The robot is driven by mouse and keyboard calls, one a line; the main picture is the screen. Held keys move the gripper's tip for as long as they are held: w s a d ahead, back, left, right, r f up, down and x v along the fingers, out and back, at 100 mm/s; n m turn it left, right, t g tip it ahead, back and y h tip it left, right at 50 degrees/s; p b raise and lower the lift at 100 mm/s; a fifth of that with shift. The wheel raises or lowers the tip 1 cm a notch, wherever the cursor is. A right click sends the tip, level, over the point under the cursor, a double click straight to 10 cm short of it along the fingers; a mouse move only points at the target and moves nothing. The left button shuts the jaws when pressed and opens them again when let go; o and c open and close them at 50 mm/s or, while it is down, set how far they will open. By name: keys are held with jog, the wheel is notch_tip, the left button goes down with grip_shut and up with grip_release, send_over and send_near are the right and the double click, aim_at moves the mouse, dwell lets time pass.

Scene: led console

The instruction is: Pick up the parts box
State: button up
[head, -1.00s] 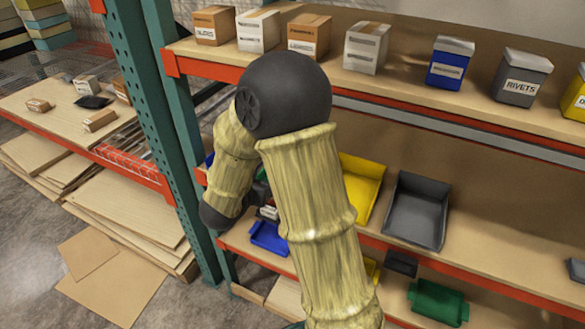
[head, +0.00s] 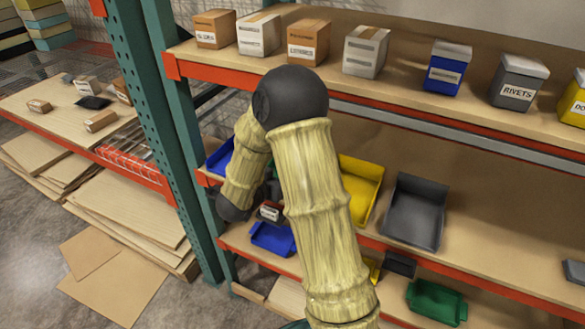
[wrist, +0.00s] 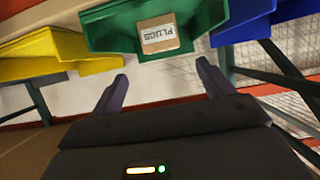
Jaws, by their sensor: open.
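A small brown cardboard box with a white label reading PLUGS (wrist: 160,38) sits in a green bin (wrist: 105,30) in the wrist view. Its lettering appears upside down. I cannot tell whether it is the parts box. My gripper (wrist: 162,86) is open and empty, its two dark fingers apart on either side below the green bin. It does not touch the box. In the head view my arm hides the gripper and most of the green bin. A small box with a pale label (head: 269,211) shows beside my arm there; I cannot tell whether it is the same box.
A yellow bin (wrist: 55,55) and a blue bin (wrist: 243,15) flank the green one. Cartons (head: 309,42) and lidded boxes (head: 518,80) line the upper shelf. A grey bin (head: 416,212) stands to the right. A teal upright (head: 160,120) is close left of my arm.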

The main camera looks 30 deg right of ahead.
jog(key=p+x, duration=0.1)
jog(key=x, duration=0.5)
jog(key=shift+a, duration=0.1)
jog(key=shift+w+d+f+p, duration=0.1)
jog(key=shift+w+d+p, duration=0.3)
jog(key=shift+d+p, duration=0.15)
jog(key=shift+p+x, duration=0.75)
jog(key=shift+x, duration=1.15)
jog(key=shift+w+a, duration=0.15)
jog(key=shift+w, duration=0.05)
jog(key=c, duration=1.1)
